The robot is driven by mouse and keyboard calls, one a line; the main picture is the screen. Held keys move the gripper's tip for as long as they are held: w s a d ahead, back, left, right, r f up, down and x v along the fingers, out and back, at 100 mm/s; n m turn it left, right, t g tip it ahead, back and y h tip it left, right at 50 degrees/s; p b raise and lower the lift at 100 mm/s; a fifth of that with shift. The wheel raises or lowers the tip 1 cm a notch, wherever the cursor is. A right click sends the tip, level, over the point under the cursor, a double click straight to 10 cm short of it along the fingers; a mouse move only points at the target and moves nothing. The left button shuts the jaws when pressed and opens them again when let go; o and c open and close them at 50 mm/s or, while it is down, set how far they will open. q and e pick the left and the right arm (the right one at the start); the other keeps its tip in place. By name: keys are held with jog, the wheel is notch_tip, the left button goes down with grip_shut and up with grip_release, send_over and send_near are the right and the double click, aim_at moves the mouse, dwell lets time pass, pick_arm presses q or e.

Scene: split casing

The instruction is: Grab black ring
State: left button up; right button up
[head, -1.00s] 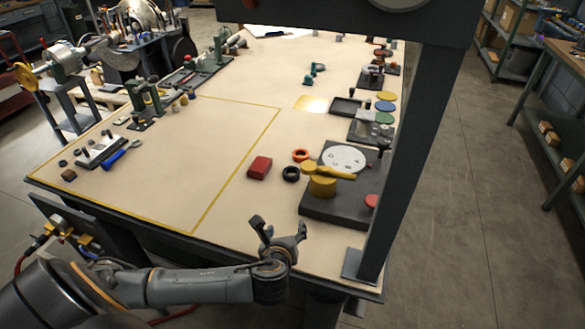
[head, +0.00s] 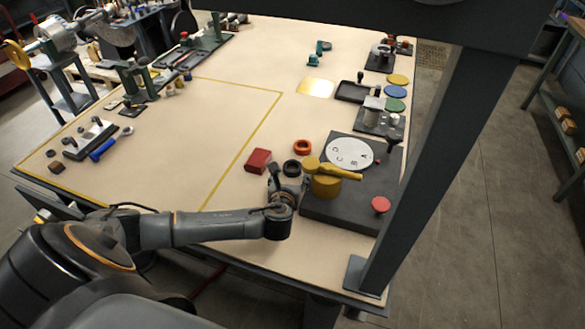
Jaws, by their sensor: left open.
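The black ring (head: 291,168) lies on the beige table, between a red block on its left and a yellow part on its right. An orange ring (head: 302,147) lies just behind it. My left gripper (head: 286,178) is open at the near side of the black ring, with its fingers pointing toward it. The fingers partly overlap the ring's near edge in the head view, and I cannot tell whether they touch it. My right gripper is not in view.
A red block (head: 258,161) lies left of the ring. A dark base (head: 345,212) with a yellow cylinder (head: 326,186), a white dial (head: 349,154) and a red button (head: 380,205) stands right. A dark post (head: 420,170) rises at the right. The yellow-outlined area is mostly clear.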

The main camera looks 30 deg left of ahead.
aim_at(293, 164)
pick_arm(q)
jog(key=shift+w+a+f, duration=0.15)
jog(key=shift+w+f, duration=0.05)
jog(key=shift+w, duration=0.1)
jog(key=shift+w+a+f, duration=0.1)
jog(key=shift+w+a, duration=0.15)
jog(key=shift+w, duration=0.15)
jog(key=x, duration=0.3)
jog(key=shift+a+f, duration=0.15)
jog(key=shift+w+a+f, duration=0.2)
jog(key=shift+w+f, duration=0.05)
jog(key=shift+w, duration=0.25)
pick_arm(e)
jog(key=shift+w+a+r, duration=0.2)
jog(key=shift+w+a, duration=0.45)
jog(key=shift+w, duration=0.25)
pick_arm(q)
jog(key=shift+c, duration=0.2)
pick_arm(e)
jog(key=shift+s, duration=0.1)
pick_arm(q)
jog(key=shift+r, duration=0.1)
jog(key=c, duration=1)
jog(key=shift+c, duration=0.2)
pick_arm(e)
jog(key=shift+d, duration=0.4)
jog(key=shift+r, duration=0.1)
